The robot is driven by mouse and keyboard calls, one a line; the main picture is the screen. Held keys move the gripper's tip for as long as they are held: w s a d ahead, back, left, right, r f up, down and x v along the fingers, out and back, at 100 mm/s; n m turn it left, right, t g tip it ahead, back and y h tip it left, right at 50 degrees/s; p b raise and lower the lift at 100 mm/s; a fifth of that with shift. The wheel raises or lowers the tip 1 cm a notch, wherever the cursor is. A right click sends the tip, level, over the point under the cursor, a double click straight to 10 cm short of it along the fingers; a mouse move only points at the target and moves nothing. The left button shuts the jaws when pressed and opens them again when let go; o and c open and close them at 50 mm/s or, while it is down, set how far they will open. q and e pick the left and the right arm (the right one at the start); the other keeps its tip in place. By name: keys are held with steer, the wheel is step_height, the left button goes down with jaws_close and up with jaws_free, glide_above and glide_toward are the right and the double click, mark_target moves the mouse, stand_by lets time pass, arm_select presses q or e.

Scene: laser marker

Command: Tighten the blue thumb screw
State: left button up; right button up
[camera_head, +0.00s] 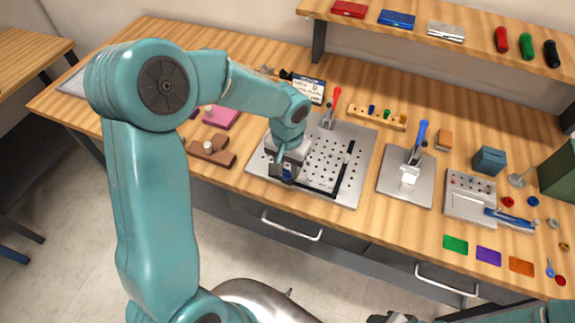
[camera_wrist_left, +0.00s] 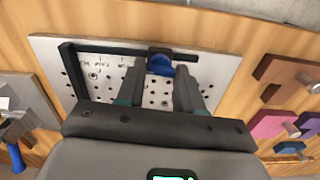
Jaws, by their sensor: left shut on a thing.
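The blue thumb screw (camera_wrist_left: 160,66) sits at a dark block on the black L-shaped fence (camera_wrist_left: 110,48) of the perforated metal plate (camera_wrist_left: 215,60). In the head view the fence (camera_head: 346,165) and plate (camera_head: 358,150) show at the middle of the bench, and a bit of the blue screw (camera_head: 288,175) shows under my gripper. My left gripper (camera_head: 283,172) reaches down at the plate's front left corner. In the wrist view its two fingers (camera_wrist_left: 160,72) are on either side of the blue screw, shut on it. My right arm shows only at the bottom right edge; its fingertips cannot be made out.
A red-handled clamp (camera_head: 329,108) stands at the plate's back edge. A blue-handled clamp (camera_head: 415,150) stands on a plate to the right. Brown (camera_head: 212,152) and pink (camera_head: 222,117) blocks lie left of the plate. A shelf (camera_head: 450,40) overhangs the back.

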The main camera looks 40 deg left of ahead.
arm_select(q)
steer(key=m, duration=0.6)
steer(key=shift+m+b, duration=0.3)
steer(key=m, duration=0.2)
steer(key=shift+m, duration=0.4)
steer(key=m, duration=0.3)
steer(key=shift+r+m+p, duration=0.1)
steer(key=shift+m+p, duration=0.2)
steer(key=shift+m, duration=0.1)
steer(key=m+p, duration=0.1)
steer(key=m, duration=0.3)
steer(key=m+p, duration=0.1)
steer(key=m, duration=0.4)
steer(key=shift+m+p, duration=0.4)
steer(key=o, duration=1)
steer(key=shift+o, duration=0.2)
